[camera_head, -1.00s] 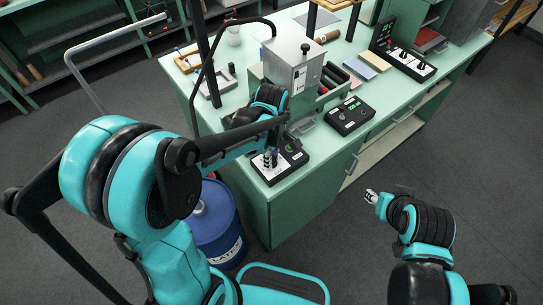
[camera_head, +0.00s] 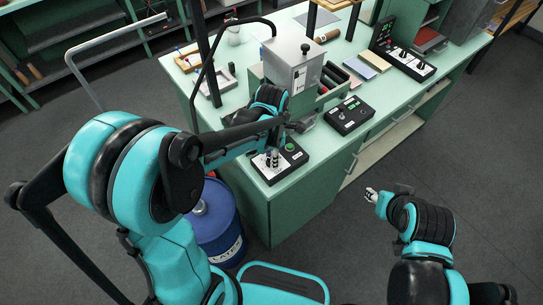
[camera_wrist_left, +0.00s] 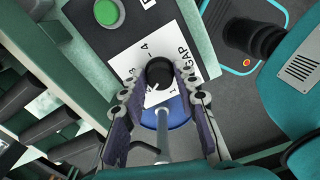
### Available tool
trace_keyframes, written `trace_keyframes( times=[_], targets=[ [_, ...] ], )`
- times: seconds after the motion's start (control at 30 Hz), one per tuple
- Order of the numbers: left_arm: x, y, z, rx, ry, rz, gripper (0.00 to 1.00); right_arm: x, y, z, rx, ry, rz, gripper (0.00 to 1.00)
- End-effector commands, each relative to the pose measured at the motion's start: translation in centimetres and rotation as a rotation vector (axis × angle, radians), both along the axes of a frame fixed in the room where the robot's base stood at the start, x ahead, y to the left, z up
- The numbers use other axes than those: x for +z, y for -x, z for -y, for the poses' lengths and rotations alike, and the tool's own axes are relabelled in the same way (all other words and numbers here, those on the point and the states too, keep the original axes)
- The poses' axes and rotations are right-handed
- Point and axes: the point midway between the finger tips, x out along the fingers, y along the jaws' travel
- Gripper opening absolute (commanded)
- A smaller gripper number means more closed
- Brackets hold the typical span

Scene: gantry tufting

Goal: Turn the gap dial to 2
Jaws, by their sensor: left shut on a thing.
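The gap dial (camera_wrist_left: 159,73) is a black round knob on a white plate (camera_wrist_left: 138,52) printed with numbers and the word GAP. In the left wrist view the plate is partly covered by my fingers, and I cannot tell for sure which number the dial points at. My left gripper (camera_wrist_left: 157,78) is shut on the dial, one finger on each side. In the head view my left gripper (camera_head: 272,157) is at the control box (camera_head: 268,176) on the near bench corner and hides the dial. My right gripper (camera_head: 371,195) hangs away from the bench; its jaw opening is unclear.
A green button (camera_wrist_left: 106,12) sits beside the dial plate, also seen in the head view (camera_head: 290,147). A second box (camera_head: 349,116) with a green display stands to the right. A grey machine (camera_head: 293,65) stands behind. A blue drum (camera_head: 217,230) is below the bench corner.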

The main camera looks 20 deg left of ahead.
Motion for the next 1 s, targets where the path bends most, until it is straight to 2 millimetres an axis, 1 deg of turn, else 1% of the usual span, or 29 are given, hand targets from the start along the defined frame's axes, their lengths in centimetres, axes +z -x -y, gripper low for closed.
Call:
trace_keyframes(
  times=[0.23,0.63,0.67,0.7,0.73,1.0],
  targets=[
    [-0.09,0.09,0.06,0.043,0.001,-0.002,0.01,-0.01,-0.01,0.0,0.0,0.0,0.0,0.4],
    [-0.09,0.1,0.05,0.047,0.001,-0.002,0.01,-0.01,0.0,0.0,0.0,0.0,0.0,0.4],
    [-0.09,0.1,0.05,0.047,0.001,-0.002,0.38,-0.01,0.0,0.0,0.0,0.0,0.0,0.4],
    [-0.08,0.09,0.05,0.047,0.001,-0.002,0.48,-0.01,0.0,0.0,0.0,0.0,0.0,0.4],
    [-0.08,0.08,0.04,0.047,0.001,-0.002,0.51,0.0,0.0,0.0,0.0,0.0,0.0,0.4],
    [0.01,0.03,0.02,0.047,0.001,-0.001,0.51,0.01,0.0,0.0,0.0,0.0,0.0,0.4]
  ],
)
